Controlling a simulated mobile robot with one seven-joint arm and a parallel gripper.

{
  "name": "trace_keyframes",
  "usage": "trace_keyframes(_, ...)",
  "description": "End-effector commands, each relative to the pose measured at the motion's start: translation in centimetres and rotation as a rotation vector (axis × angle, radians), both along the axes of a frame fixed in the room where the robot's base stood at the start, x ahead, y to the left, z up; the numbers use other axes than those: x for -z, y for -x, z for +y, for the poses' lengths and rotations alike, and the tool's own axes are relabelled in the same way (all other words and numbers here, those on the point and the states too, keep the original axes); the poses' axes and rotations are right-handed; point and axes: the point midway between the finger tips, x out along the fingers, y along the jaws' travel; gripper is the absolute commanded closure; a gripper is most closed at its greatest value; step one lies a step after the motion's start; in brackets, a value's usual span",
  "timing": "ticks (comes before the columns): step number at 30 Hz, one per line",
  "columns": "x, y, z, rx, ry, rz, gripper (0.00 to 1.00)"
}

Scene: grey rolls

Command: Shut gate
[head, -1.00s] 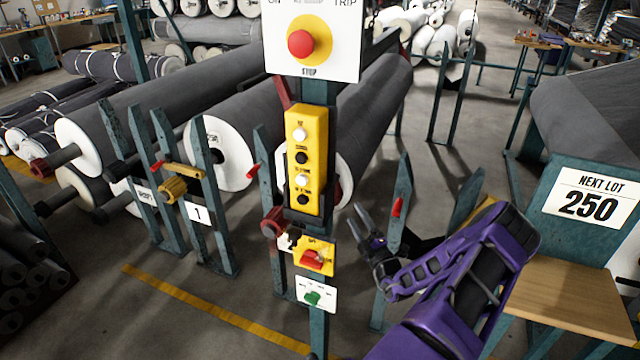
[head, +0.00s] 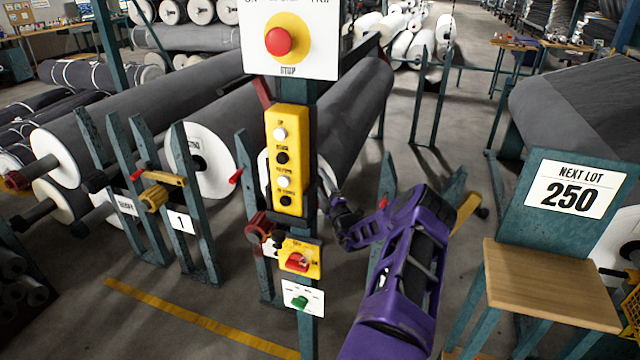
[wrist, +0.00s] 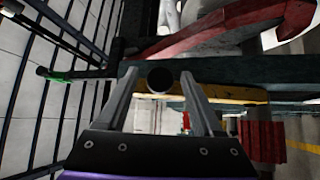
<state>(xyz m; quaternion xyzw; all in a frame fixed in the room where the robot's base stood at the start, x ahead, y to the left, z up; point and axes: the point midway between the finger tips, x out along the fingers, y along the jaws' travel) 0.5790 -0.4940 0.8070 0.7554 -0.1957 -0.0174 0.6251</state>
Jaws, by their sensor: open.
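My gripper (head: 334,202) is beside the right edge of the yellow button box, partly hidden by the control post. In the wrist view my gripper (wrist: 159,88) is open, with a dark round end (wrist: 160,79) showing between its fingers. A teal bar (wrist: 240,72) and a yellow bar (wrist: 235,93) cross beyond the fingers. A curved red part (wrist: 225,30) is above them. A yellow bar (head: 466,212) shows right of my arm in the head view. I cannot tell which part is the gate, or whether the fingers touch anything.
The control post carries a red stop button (head: 278,42), a yellow button box (head: 286,160) and a red switch (head: 298,262). Large grey rolls (head: 345,105) lie behind it. Teal posts (head: 200,205) stand left. A wooden shelf (head: 550,285) is at right. Floor is clear at lower left.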

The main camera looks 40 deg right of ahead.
Motion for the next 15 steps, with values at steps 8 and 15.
trace_keyframes(8,-0.25,-1.02,-0.33,0.000,-0.001,0.000,0.32)
trace_keyframes(15,-0.25,-0.99,-0.33,0.000,-0.001,0.000,0.46)
